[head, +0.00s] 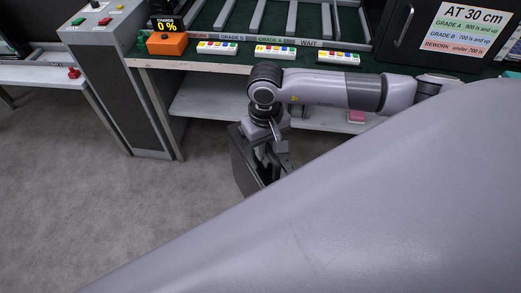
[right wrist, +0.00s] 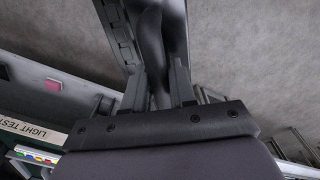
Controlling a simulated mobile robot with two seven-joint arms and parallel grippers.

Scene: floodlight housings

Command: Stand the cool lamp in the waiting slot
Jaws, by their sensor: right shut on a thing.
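My right gripper (head: 272,152) points down in front of the bench, below its top. In the right wrist view its two fingers (right wrist: 158,88) are shut on a dark grey, smooth piece (right wrist: 157,45), which looks like part of a lamp housing. In the head view the gripper hides most of it, and I cannot see whether it is cool. The WAIT label (head: 309,43) is on the bench's front edge, and the slot above it (head: 308,20), between metal dividers, looks empty in the part I see. My left gripper is not in view.
A dark, box-like thing (head: 245,165) is right below the right gripper. A grey shelf (head: 215,108) runs under the bench. Button strips (head: 275,52) and an orange box (head: 166,43) line the bench front. My own lavender body part covers the lower right.

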